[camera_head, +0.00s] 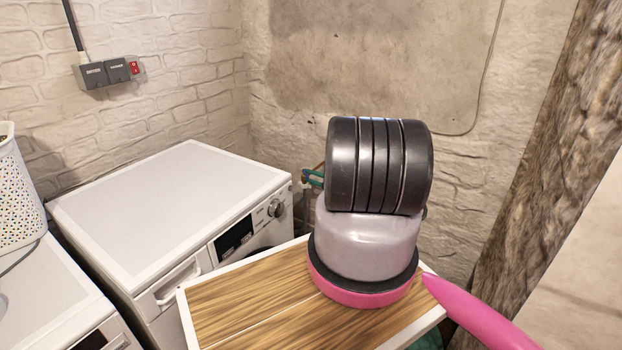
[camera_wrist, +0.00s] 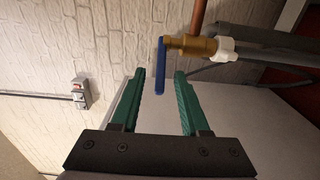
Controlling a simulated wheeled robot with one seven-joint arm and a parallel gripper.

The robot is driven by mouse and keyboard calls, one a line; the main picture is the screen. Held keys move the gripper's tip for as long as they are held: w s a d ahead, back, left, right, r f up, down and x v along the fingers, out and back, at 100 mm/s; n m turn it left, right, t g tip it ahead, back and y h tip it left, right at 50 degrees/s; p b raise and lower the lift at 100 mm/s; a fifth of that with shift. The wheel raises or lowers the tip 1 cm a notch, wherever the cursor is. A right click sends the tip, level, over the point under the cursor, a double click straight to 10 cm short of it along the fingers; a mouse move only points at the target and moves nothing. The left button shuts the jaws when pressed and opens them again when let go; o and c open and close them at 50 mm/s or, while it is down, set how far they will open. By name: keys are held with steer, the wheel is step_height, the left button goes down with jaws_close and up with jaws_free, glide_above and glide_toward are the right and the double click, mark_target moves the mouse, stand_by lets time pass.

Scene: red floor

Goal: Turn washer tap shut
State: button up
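The washer tap shows in the wrist view as a brass valve (camera_wrist: 190,46) with a blue lever handle (camera_wrist: 160,68) on its left end. A copper pipe (camera_wrist: 199,17) meets it from above and a white fitting (camera_wrist: 224,48) is on its right. My gripper (camera_wrist: 159,75) is open, with its green fingers to the left and right of the lever in the picture. A gap shows on both sides of the lever; I cannot tell its depth between the fingers. In the head view a small green part of my gripper (camera_head: 313,179) shows beside my arm, which hides the tap.
A white washer (camera_head: 165,215) with a dial stands left of my arm, near the wall corner. A wood-topped unit (camera_head: 245,305) with a white edge lies under my arm. A white basket (camera_head: 15,200) stands at far left. A grey switch box (camera_head: 105,73) is on the wall.

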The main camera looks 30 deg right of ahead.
steer(key=shift+s, duration=0.1)
steer(key=v, duration=1)
steer(key=shift+s+d, duration=0.15)
steer(key=shift+s, duration=0.15)
